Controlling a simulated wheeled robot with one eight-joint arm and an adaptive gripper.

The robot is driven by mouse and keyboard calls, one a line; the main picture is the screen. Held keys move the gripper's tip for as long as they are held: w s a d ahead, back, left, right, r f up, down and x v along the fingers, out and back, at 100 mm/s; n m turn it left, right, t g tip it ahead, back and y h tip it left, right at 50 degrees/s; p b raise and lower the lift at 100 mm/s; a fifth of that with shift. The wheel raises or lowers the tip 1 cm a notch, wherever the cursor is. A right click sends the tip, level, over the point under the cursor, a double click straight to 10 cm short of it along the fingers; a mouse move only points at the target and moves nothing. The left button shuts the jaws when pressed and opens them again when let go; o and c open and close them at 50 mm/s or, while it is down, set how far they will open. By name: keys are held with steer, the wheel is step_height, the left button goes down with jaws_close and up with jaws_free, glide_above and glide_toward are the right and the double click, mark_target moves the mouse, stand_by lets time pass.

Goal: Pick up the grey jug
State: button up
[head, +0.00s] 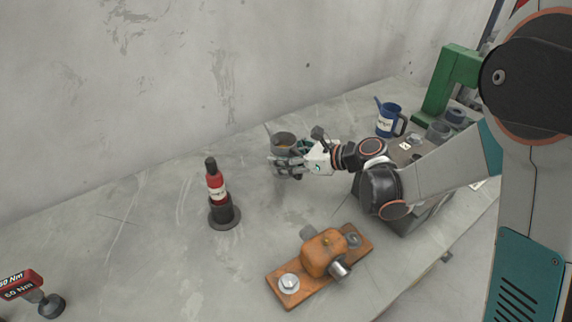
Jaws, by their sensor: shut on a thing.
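The grey jug (283,139) is a small, open-topped vessel near the back of the grey table, close to the wall. My gripper (284,166) reaches it from the right, and its fingers are shut around the jug's side. The fingers hide the jug's lower part and base, so I cannot tell whether it touches the table. The jug looks roughly upright, with something brownish inside its rim.
A blue jug (387,121) and green frame (455,75) are at right. The table's left part is mostly clear.

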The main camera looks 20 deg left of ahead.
step_height(320, 180, up, 14)
steer(key=p, duration=0.3)
steer(key=shift+f+p, duration=0.2)
steer(key=shift+p, duration=0.2)
